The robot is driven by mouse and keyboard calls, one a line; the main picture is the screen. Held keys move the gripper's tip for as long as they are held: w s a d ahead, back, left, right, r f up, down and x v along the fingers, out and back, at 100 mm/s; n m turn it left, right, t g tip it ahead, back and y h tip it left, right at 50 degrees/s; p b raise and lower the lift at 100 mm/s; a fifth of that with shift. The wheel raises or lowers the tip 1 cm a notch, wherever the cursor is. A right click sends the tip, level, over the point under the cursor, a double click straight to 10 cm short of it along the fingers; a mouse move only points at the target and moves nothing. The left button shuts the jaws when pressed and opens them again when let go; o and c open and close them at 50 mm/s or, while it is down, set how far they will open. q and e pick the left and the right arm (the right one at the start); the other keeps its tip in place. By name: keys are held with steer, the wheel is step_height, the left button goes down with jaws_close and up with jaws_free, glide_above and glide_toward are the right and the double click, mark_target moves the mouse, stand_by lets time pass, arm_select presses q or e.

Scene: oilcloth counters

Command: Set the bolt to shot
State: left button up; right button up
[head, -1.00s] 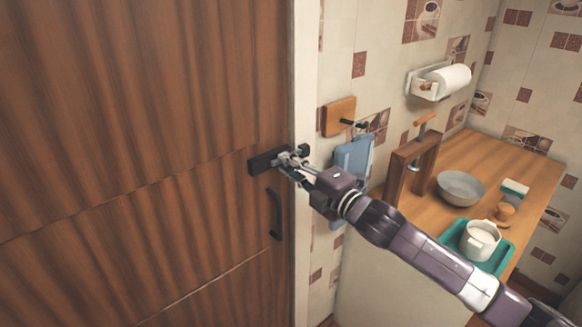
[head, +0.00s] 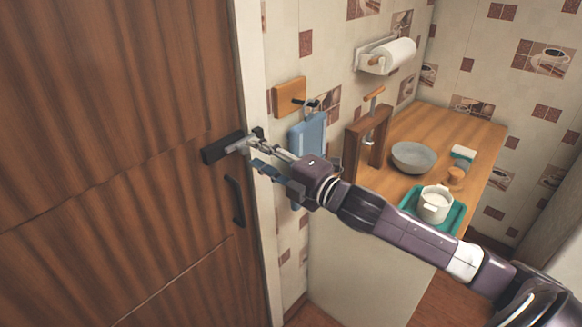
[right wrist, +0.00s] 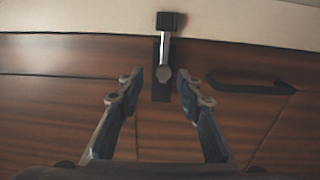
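The bolt (head: 222,148) is a black plate on the brown door near its right edge. In the right wrist view its silver rod (right wrist: 165,48) runs from the round knob (right wrist: 164,73) to the black keeper (right wrist: 170,21) on the pale door frame, and its end meets the keeper. My right gripper (head: 252,155) is open just in front of the bolt. In the right wrist view its fingers (right wrist: 160,76) stand apart on either side of the knob, with clear gaps and nothing between them held. My left gripper is not in view.
A black door handle (head: 235,201) sits below the bolt. Right of the frame, a blue board (head: 308,135) hangs on the tiled wall. The wooden counter (head: 440,125) carries a grey bowl (head: 413,157), a wooden stand, and a teal tray with a white pot (head: 434,204).

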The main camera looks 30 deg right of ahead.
steer(key=v, duration=0.8)
steer(key=shift+d+f, duration=0.2)
steer(key=shift+f, duration=0.05)
